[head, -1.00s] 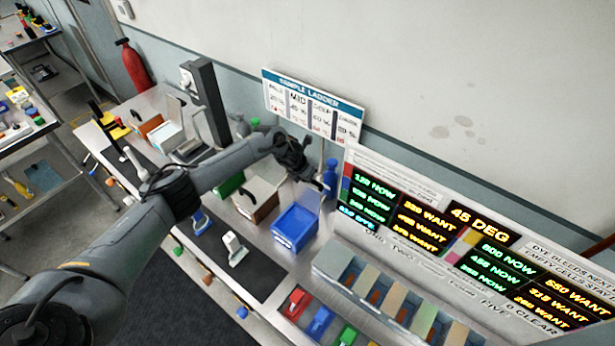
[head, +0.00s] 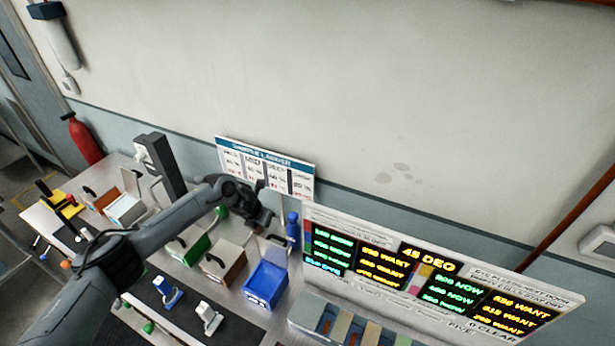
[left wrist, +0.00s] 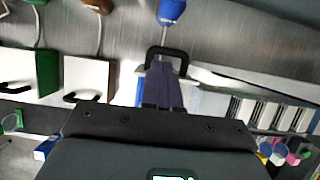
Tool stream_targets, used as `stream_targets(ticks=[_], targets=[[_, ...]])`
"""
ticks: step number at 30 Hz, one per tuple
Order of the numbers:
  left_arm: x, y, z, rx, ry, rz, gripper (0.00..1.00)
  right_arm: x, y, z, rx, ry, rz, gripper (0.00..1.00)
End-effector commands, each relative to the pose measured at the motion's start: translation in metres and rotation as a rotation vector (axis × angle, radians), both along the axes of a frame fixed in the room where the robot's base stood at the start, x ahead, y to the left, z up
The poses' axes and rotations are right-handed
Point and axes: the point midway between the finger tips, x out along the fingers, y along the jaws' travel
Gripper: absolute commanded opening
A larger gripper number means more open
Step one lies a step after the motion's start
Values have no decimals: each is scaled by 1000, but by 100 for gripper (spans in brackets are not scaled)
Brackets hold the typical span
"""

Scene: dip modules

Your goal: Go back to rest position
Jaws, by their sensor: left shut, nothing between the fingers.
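My left arm comes in from the left in the head view. Its gripper (head: 262,215) hangs above the bench, in front of the small ladder sign and left of the blue bottle (head: 292,230). In the left wrist view the gripper's dark fingers (left wrist: 165,85) are together with nothing between them, seen over a blue-and-white box with a black handle. My right arm and gripper do not show in either view.
Below the gripper stand a green box (head: 190,246), a brown-and-white box (head: 222,260) and a blue box (head: 266,284). A lit display board (head: 430,275) and a cell rack (head: 340,322) are at right. A tall dark stand (head: 163,165) is at left.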

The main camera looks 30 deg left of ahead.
Motion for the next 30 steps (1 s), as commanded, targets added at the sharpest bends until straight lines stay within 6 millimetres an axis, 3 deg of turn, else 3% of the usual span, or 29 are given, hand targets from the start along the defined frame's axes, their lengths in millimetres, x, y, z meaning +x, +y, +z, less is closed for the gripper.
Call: stream_targets(ticks=[4, 8, 11, 15, 18, 21, 25, 30], targets=[[-2, -15, -7, -14, -3, 11, 0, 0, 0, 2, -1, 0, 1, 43], [-7, -58, -27, -62, -23, 56, 0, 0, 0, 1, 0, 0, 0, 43], [-19, -109, -46, -135, -49, 133, 0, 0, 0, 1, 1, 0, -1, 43], [-52, -199, -67, -314, -87, 339, 0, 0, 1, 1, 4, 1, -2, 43], [-86, -252, -68, -476, -99, 564, 0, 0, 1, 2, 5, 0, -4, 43], [-123, -287, -60, -639, -91, 833, 0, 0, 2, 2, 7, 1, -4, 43], [-175, -304, -42, -828, -58, 1243, 0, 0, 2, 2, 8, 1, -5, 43], [-245, -287, -17, -994, -7, 1819, 0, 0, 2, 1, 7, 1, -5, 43]])
